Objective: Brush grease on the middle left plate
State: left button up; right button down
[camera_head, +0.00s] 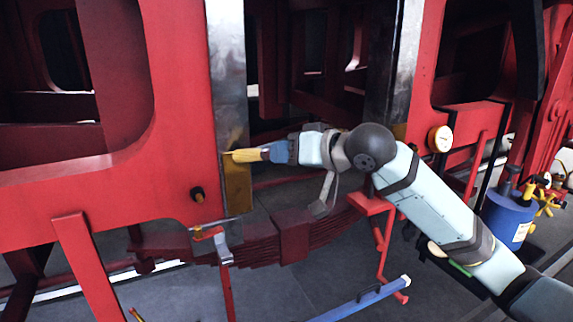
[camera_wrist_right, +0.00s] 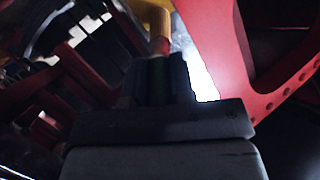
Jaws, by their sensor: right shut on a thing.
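The left metal plate (camera_head: 228,75) is a tall grey strip on the red frame, left of the centre in the head view. Its lower end carries a yellow-brown patch (camera_head: 238,190). My right gripper (camera_head: 282,152) reaches in from the right and is shut on a brush (camera_head: 247,155) with a yellow head. The head lies sideways across the top of the patch and appears to touch the plate. In the right wrist view the brush's green handle (camera_wrist_right: 158,80) stands between the dark fingers, its yellow head (camera_wrist_right: 152,15) at the top. My left gripper is out of view.
A second metal plate (camera_head: 385,75) stands right of centre, behind my right arm. A leaf spring (camera_head: 255,245) hangs below the frame. A bolt (camera_head: 197,195) sticks out left of the plate. A blue can (camera_head: 508,220) stands at the right. A blue bar (camera_head: 362,300) lies in front.

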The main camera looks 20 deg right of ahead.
jog(key=shift+w+r, duration=0.1)
jog(key=shift+r, duration=0.25)
notch_tip(320, 180, down, 16)
jog(key=b, duration=0.4)
jog(key=shift+r, duration=0.15)
dwell(1.2)
jog(key=s+p, duration=0.1)
jog(key=s, duration=0.5)
dwell(0.4)
jog(key=shift+d, duration=0.1)
